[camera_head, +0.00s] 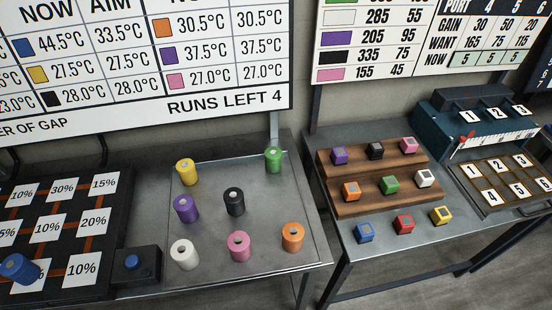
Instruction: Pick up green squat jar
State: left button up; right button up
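The green squat jar (273,159) stands upright at the back right of the grey metal tray table, close to its far edge and in front of a thin upright post. It is a short cylinder with a pale spot on its top. Nothing covers it. A green cube (390,184) on the wooden stepped rack is a different, blocky thing. Neither of my grippers shows in the head view.
Jars in yellow (186,172), purple (186,208), black (234,201), white (184,253), pink (239,246) and orange (292,237) share the tray (225,281). A button box (146,276) and percentage board (75,246) lie left. The wooden rack (345,207) stands right, across a gap.

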aim_at(274, 155)
jog(key=k+l+u, duration=0.5)
jog(key=k+u, duration=0.35)
jog(key=k, duration=0.15)
